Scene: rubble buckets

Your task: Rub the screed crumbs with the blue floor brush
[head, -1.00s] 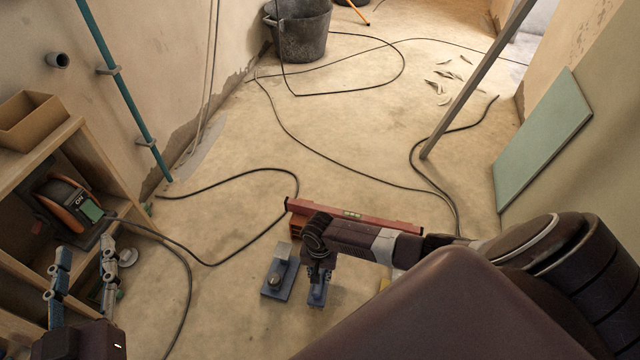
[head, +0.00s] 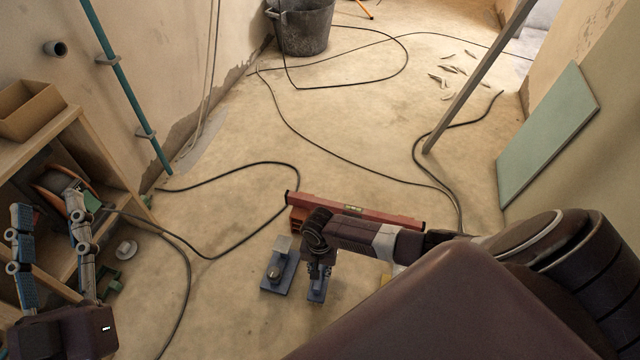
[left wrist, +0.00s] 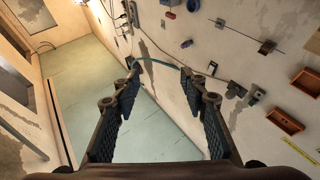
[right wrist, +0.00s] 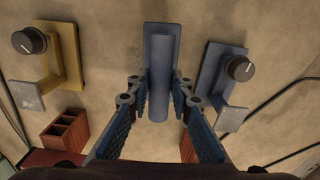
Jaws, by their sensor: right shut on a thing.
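The blue floor brush (head: 317,292) is a flat blue block with a round bar handle. It stands out in the middle of the right wrist view (right wrist: 160,45). My right gripper (head: 319,268) is above it, with its fingers shut on the handle; I cannot tell whether the brush touches the floor. Pale flakes, which look like the screed crumbs (head: 446,76), lie on the floor at the back right, far from the brush. My left gripper (head: 48,204) is open and empty at the left, in front of the shelf; its spread fingers show in the left wrist view (left wrist: 165,75).
A blue-grey knobbed tool (head: 279,272) stands close left of the brush; a yellow one (right wrist: 62,55) is on its other side.

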